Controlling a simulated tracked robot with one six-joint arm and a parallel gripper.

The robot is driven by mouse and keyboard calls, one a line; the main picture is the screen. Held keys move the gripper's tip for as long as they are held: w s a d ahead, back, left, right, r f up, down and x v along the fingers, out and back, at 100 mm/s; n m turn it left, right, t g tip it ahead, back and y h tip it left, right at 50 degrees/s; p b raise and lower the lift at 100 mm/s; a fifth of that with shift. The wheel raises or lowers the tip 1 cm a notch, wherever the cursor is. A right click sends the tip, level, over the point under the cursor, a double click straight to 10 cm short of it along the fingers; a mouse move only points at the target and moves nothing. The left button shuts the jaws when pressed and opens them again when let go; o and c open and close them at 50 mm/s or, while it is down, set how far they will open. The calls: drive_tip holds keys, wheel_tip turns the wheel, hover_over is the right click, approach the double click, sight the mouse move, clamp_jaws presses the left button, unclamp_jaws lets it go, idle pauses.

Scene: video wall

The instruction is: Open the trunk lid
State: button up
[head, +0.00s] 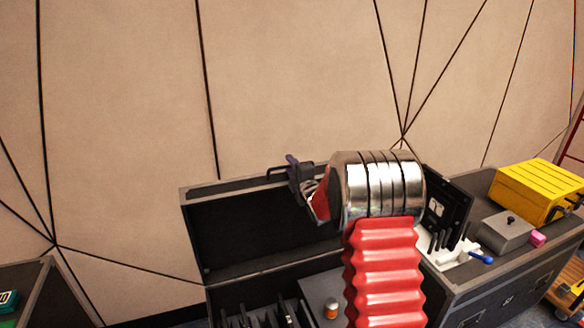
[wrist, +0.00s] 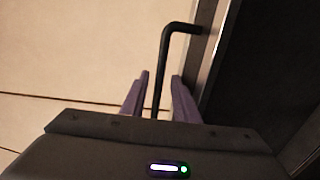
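The trunk (head: 210,312) is a dark case with grey metal edging. Its lid (head: 230,235) stands raised at the back, with its dark inside facing me. In the wrist view the lid's metal edge (wrist: 207,62) runs down the right side, and a black bent handle (wrist: 162,62) sticks out from it. My gripper (head: 290,162) is at the lid's top edge. In the wrist view its two purple fingers (wrist: 160,82) are apart, one on each side of the handle, with a gap visible on the left. My arm hides the lid's right part.
Inside the trunk are upright dark slats (head: 250,318) and an orange-topped small item (head: 331,309). A second case (head: 520,275) at right bears a yellow box (head: 540,190) and a grey box (head: 505,232). Another case (head: 50,290) stands at left. A panelled wall (head: 290,80) is behind.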

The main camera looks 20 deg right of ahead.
clamp_jaws()
drive_tip(key=shift+f, duration=0.15)
idle(0.4)
